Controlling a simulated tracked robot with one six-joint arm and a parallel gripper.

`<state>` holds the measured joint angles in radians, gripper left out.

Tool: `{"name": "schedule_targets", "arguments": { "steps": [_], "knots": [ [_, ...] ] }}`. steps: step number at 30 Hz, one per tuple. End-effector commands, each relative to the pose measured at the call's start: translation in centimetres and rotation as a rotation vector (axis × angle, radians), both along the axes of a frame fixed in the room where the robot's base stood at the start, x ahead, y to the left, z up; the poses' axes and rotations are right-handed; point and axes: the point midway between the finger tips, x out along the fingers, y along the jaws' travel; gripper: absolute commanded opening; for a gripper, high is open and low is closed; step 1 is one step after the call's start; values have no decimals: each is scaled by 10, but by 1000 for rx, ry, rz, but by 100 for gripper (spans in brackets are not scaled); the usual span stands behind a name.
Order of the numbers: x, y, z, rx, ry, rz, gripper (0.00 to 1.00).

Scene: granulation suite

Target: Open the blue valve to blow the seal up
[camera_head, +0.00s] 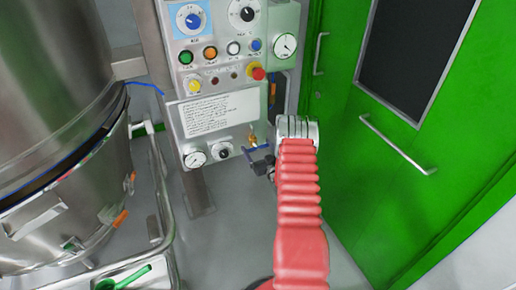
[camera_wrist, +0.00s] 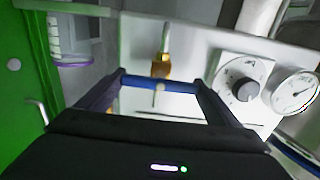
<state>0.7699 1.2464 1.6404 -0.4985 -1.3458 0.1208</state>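The blue valve handle (camera_wrist: 160,82) is a short, level bar on a brass fitting (camera_wrist: 161,66) on the light panel. In the head view the brass fitting (camera_head: 252,140) shows low on the panel, just left of my wrist. My gripper (camera_wrist: 160,84) faces the panel, with its two fingers wide apart and one fingertip at each end of the blue bar. I see no clear gap at either end, but cannot tell whether the fingers press on it. In the head view my arm hides part of my gripper (camera_head: 262,164).
A dial knob (camera_wrist: 241,91) and a round gauge (camera_wrist: 296,92) sit right of the valve. The control panel (camera_head: 222,130) carries more knobs and buttons above. A steel vessel (camera_head: 50,100) with a pipe frame stands left. A green door (camera_head: 420,170) stands right.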

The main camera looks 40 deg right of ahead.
Motion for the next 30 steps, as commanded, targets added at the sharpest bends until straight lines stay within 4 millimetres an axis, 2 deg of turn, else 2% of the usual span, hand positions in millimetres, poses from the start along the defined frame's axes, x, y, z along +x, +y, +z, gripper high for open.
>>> {"name": "schedule_targets", "arguments": {
  "steps": [1, 8, 20, 30],
  "knots": [
    [0, 0, 0, 0, 0, 0, 80],
    [0, 0, 0, 0, 0, 0, 64],
    [-1, -1, 0, -51, 15, -3, 64],
    [0, 0, 0, -249, 73, -3, 64]
  ]
}}
